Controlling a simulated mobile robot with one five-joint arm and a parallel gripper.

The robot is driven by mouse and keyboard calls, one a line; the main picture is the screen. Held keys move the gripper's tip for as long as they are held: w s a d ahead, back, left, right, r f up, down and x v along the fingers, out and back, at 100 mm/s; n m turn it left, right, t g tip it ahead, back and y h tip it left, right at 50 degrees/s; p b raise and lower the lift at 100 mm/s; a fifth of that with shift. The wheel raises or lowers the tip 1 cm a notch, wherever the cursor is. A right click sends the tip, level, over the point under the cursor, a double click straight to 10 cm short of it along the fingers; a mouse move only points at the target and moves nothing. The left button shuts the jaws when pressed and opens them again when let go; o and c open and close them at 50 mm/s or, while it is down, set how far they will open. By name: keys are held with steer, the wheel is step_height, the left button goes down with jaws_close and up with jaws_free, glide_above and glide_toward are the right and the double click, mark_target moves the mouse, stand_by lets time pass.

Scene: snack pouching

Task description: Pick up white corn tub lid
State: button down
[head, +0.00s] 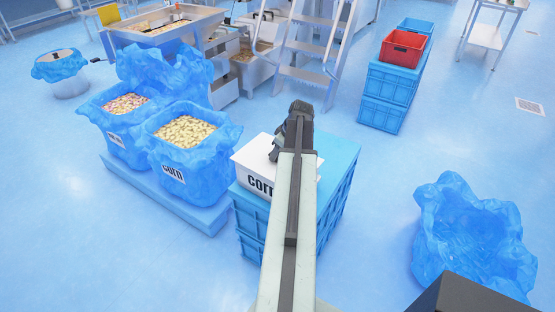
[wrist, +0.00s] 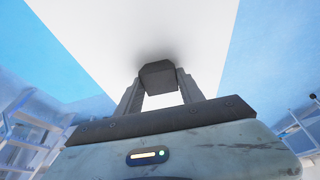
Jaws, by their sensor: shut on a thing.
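The white corn tub lid (head: 255,158) has "corn" printed on its near side and shows at the blue crate stack, partly hidden behind my arm. In the wrist view the white lid (wrist: 130,35) fills the upper middle. My gripper (head: 283,145) is at the lid in the head view. In the wrist view my gripper (wrist: 160,80) is shut on a dark block-like grip on the white face, between its two fingers. I cannot tell whether the lid touches the crates beneath.
The blue crates (head: 340,180) stand under the lid's area. To the left, the corn tub (head: 200,168) and another lined tub (head: 115,135) sit on a blue platform. A blue-lined bin (head: 470,235) stands at right. Stacked crates with a red one (head: 403,50) stand behind. Floor between is clear.

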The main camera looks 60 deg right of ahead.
steer(key=shift+r+p, duration=0.5)
step_height(320, 180, up, 3)
steer(key=p, duration=0.3)
steer(key=s+r+p, duration=0.1)
steer(key=s, duration=1.5)
steer(key=shift+d, duration=0.2)
